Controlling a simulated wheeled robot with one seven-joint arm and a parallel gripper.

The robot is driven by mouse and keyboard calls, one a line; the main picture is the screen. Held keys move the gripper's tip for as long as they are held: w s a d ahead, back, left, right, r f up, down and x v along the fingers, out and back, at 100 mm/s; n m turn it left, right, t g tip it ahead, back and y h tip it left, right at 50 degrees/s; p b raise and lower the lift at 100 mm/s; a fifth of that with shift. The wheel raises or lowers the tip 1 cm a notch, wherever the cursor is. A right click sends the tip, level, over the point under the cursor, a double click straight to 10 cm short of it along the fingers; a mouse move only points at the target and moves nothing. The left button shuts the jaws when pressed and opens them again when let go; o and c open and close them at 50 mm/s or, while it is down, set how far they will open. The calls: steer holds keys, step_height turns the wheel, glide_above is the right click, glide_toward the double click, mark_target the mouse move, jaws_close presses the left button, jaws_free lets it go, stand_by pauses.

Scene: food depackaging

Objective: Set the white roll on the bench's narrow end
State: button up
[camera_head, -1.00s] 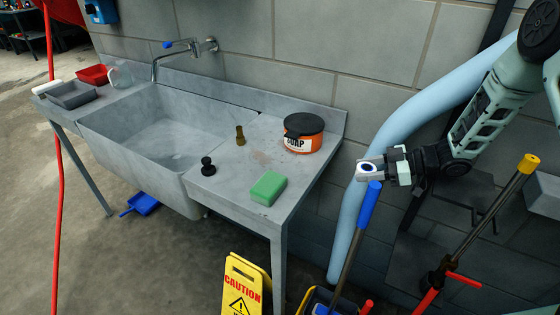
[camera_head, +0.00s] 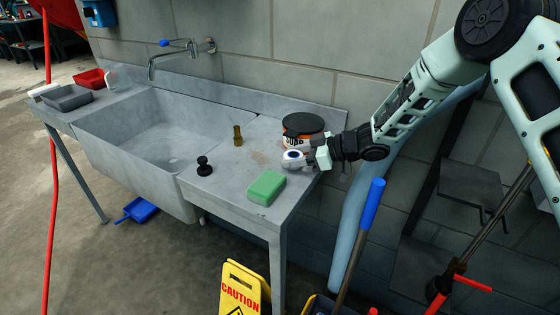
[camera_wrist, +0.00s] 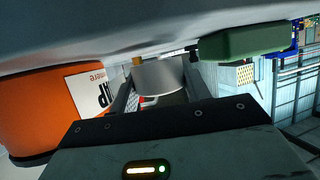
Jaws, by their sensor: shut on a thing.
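The white roll (camera_head: 292,157), with a blue centre, is held at the bench's right end, between the soap tub (camera_head: 303,123) and the green block (camera_head: 266,187). My gripper (camera_head: 308,157) is shut on it, reaching in from the right. In the wrist view the roll (camera_wrist: 160,74) sits between my fingers, with the orange tub (camera_wrist: 45,105) to the left and the green block (camera_wrist: 245,41) to the upper right. The bench (camera_head: 229,187) top lies right by the roll; I cannot tell whether they touch.
A brass-coloured fitting (camera_head: 238,135) and a black plug (camera_head: 204,166) stand on the bench left of the roll, beside the sink basin (camera_head: 140,140). A yellow caution sign (camera_head: 242,290) and a blue-handled pole (camera_head: 368,215) stand in front. A pale blue pipe (camera_head: 352,215) runs along the wall.

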mark_target(286, 154)
steer(key=a, duration=0.2)
steer(key=w+a+b, duration=0.1)
steer(key=a, duration=0.1)
steer(key=shift+w+a+f, duration=0.15)
steer(key=shift+d+f+b, duration=0.25)
steer(key=shift+f+b, duration=0.45)
steer(key=shift+b, duration=0.05)
steer(key=shift+r, duration=0.15)
steer(key=shift+f, duration=0.2)
steer(key=o, duration=0.9)
steer(key=shift+o, duration=0.2)
